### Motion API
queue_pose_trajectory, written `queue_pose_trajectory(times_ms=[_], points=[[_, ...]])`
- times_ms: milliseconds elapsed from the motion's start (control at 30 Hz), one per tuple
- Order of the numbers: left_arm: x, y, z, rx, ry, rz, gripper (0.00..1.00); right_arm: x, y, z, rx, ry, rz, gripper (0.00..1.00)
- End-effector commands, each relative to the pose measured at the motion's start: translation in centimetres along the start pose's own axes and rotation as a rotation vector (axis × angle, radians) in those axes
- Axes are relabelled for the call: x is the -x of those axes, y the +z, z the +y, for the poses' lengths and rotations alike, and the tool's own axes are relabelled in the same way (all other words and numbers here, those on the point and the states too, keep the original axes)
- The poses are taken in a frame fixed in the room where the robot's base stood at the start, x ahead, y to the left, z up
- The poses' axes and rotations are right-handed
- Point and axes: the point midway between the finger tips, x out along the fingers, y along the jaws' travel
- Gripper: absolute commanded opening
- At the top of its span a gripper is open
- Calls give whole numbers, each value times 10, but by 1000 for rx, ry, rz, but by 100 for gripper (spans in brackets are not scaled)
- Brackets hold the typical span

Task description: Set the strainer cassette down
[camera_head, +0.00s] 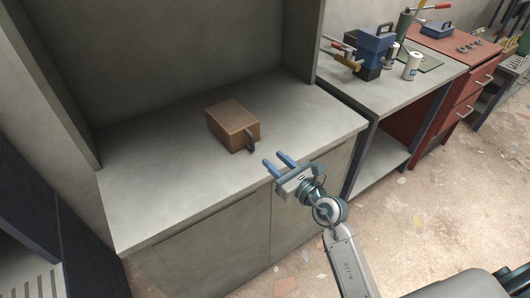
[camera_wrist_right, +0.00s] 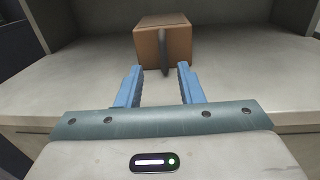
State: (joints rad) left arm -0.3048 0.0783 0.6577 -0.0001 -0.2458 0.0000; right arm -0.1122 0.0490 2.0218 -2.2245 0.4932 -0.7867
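The strainer cassette appears to be the brown box (camera_head: 230,121) with a dark handle on its front side. It rests flat on the grey counter (camera_head: 160,190), inside the alcove. In the right wrist view the box (camera_wrist_right: 150,47) stands just beyond the fingertips, its dark handle facing me. My right gripper (camera_head: 276,161) is open and empty near the counter's front edge, apart from the handle. In the right wrist view its two blue fingers (camera_wrist_right: 160,70) are spread with nothing between them. My left gripper is not in view.
A second grey bench (camera_head: 405,100) at the right carries a blue device (camera_head: 373,45) and white cans (camera_head: 412,66). A red cabinet (camera_head: 440,85) stands beyond it. The counter around the box is clear. Alcove walls stand at the back and sides.

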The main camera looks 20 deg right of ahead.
Motion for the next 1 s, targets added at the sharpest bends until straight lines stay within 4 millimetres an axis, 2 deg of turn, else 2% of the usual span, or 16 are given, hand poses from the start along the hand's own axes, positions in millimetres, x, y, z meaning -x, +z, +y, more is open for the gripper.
queue_pose_trajectory(times_ms=[100,200,467,567,667,767,867,967,1000], points=[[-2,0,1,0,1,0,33,16,-1,0,1,1,2,34],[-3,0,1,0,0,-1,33,22,0,0,0,1,0,34],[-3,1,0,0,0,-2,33,24,0,0,-2,0,0,34],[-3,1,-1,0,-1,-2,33,23,-10,-1,-49,0,5,34],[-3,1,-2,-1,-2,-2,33,20,-38,-5,-201,-4,20,34],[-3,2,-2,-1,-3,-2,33,21,-83,-12,-442,-31,40,34],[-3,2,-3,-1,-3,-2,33,28,-141,-23,-733,-98,63,34],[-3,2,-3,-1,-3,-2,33,46,-211,-36,-1061,-218,83,34],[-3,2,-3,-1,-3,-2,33,57,-242,-41,-1197,-283,87,34]])
